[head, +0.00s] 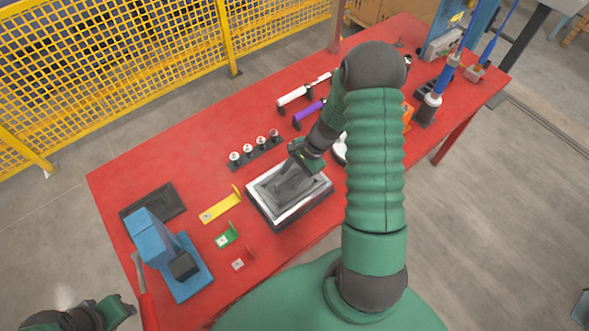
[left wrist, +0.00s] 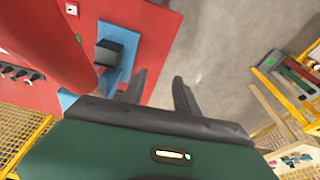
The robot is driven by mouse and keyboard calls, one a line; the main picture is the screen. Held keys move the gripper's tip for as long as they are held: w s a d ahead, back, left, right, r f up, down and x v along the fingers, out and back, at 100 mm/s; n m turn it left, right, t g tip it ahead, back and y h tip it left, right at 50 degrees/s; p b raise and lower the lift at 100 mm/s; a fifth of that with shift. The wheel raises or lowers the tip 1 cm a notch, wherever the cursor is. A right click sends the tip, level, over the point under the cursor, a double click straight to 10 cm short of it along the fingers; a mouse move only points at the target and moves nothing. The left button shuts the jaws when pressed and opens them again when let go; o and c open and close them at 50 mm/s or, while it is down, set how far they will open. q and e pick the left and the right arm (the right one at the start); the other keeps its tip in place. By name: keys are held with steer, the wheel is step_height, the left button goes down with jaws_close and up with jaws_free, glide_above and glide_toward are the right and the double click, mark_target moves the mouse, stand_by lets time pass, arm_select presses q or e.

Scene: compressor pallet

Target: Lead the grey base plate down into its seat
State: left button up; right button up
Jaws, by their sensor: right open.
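The grey base plate (head: 264,201) shows as a block with a pale rim and darker sides, near the front edge of the red table. A dark grey shape stands on its middle. I cannot tell plate from seat clearly, nor how deep the plate sits. My right gripper (head: 300,160) is open above its back edge; its fingertips are small and partly hidden, and I cannot tell whether they touch it. My left gripper (left wrist: 158,88) is open and empty, with its fingers apart over the floor beside the table. Its arm shows at the lower left of the head view.
A blue stand (head: 190,270) and a black tray (head: 165,203) are at the table's left. Yellow (head: 220,206), green (head: 228,238) and red (head: 243,260) brackets lie beside the plate. Several silver-topped parts (head: 255,150) stand behind it. The table's back left is clear.

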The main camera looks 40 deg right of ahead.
steer(key=v, duration=1.6)
steer(key=shift+d+r, duration=0.25)
steer(key=shift+r, duration=0.05)
steer(key=shift+s, duration=0.1)
